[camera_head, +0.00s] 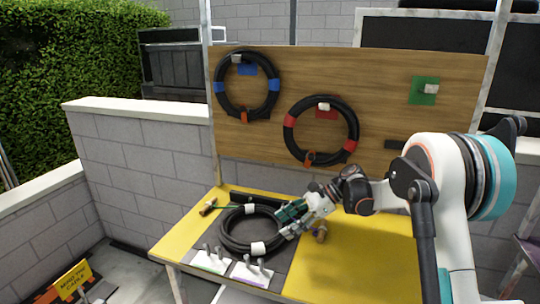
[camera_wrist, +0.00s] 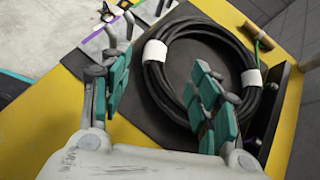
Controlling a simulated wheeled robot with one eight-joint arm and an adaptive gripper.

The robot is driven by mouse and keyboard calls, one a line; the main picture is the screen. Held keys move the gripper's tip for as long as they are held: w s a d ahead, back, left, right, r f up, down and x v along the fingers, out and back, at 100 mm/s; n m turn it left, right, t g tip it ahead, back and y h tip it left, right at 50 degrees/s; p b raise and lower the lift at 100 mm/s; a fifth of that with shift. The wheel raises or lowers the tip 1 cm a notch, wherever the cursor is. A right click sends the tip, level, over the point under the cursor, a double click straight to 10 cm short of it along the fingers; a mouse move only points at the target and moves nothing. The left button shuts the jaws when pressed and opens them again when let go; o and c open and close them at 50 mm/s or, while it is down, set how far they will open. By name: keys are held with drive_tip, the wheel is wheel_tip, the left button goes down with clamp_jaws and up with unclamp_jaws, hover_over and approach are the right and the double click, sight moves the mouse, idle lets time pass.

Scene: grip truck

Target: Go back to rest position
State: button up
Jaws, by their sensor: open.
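My gripper (camera_head: 290,220) is at the right side of a coiled black cable with white bands (camera_head: 233,244), which lies on a dark mat on the yellow table. In the wrist view my gripper (camera_wrist: 160,95) has its teal-padded fingers spread wide. The coil (camera_wrist: 172,62) shows between and beyond the fingers, and the right finger overlaps its near part. Nothing is held between the pads. Whether a finger touches the coil is unclear. My arm reaches in from the right.
A wooden board (camera_head: 385,80) behind the table holds a blue-banded coil (camera_head: 218,87), a red-banded coil (camera_head: 289,121) and an empty green-backed peg (camera_head: 424,98). White plates with upright pegs (camera_head: 210,262) stand at the table's front left.

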drive_tip(key=s+d+r+n+t+h, duration=0.2)
drive_tip(key=s+r+n+h, duration=0.1)
drive_tip(key=s+r, duration=0.35)
drive_tip(key=s+d+r+n+t+h, duration=0.25)
drive_tip(key=s+r, duration=0.25)
drive_tip(key=s, duration=0.3)
drive_tip(key=s+d+f+n+t+h, duration=0.1)
drive_tip(key=s+d+n, duration=0.3)
drive_tip(key=s, duration=0.6)
drive_tip(key=s+d+f+n+t+h, duration=0.1)
drive_tip(key=s+d+n+t+h, duration=0.2)
drive_tip(key=s+n, duration=0.3)
drive_tip(key=s+d+h, duration=0.1)
drive_tip(key=s, duration=0.3)
drive_tip(key=shift+d, duration=0.2)
